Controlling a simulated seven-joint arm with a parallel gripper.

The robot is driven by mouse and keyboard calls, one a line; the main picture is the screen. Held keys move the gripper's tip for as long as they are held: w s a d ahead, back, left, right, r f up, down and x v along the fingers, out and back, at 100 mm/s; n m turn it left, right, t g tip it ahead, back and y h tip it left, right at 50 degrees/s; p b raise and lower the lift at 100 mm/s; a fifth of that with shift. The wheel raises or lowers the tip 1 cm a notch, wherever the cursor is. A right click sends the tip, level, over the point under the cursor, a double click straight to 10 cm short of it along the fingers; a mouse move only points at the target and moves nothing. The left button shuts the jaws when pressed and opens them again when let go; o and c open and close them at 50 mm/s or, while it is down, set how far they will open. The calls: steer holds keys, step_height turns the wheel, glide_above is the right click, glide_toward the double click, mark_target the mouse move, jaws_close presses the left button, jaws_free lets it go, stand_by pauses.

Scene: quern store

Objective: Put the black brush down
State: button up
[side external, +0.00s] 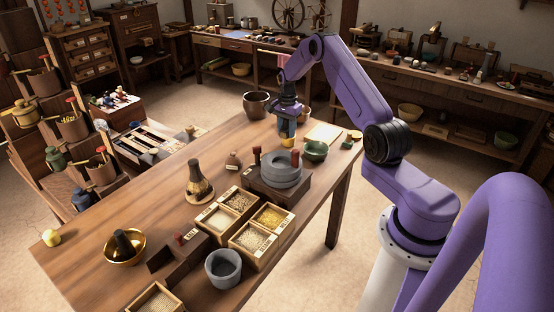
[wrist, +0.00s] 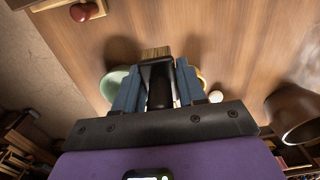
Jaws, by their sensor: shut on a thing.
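The black brush (wrist: 158,85) is between the two blue-grey fingers of my gripper (wrist: 157,78) in the wrist view. Its dark handle is gripped and its tan bristles (wrist: 156,53) show beyond the fingertips. In the side view my gripper (side external: 287,125) points down over the wooden table (side external: 150,210), behind the grey quern (side external: 281,173). The yellowish bristles show below the fingers. I cannot tell whether they touch the table.
A green bowl (side external: 315,151) is close to the right of my gripper. A dark brown pot (side external: 256,104) stands to the left, behind. A pale board (side external: 325,132) lies farther right. Grain boxes (side external: 252,239) and a grey mortar (side external: 223,268) are nearer the camera. The left table stretch has bare wood.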

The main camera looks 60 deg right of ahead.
steer(key=w+f, duration=0.1)
steer(key=f, duration=0.2)
steer(key=w+a+f, duration=0.1)
steer(key=f, duration=0.3)
steer(key=w+a+f, duration=0.1)
steer(key=f, duration=0.2)
steer(key=shift+f, duration=0.15)
steer(key=o, duration=1.1)
steer(key=shift+f, duration=0.1)
steer(key=shift+c, duration=0.2)
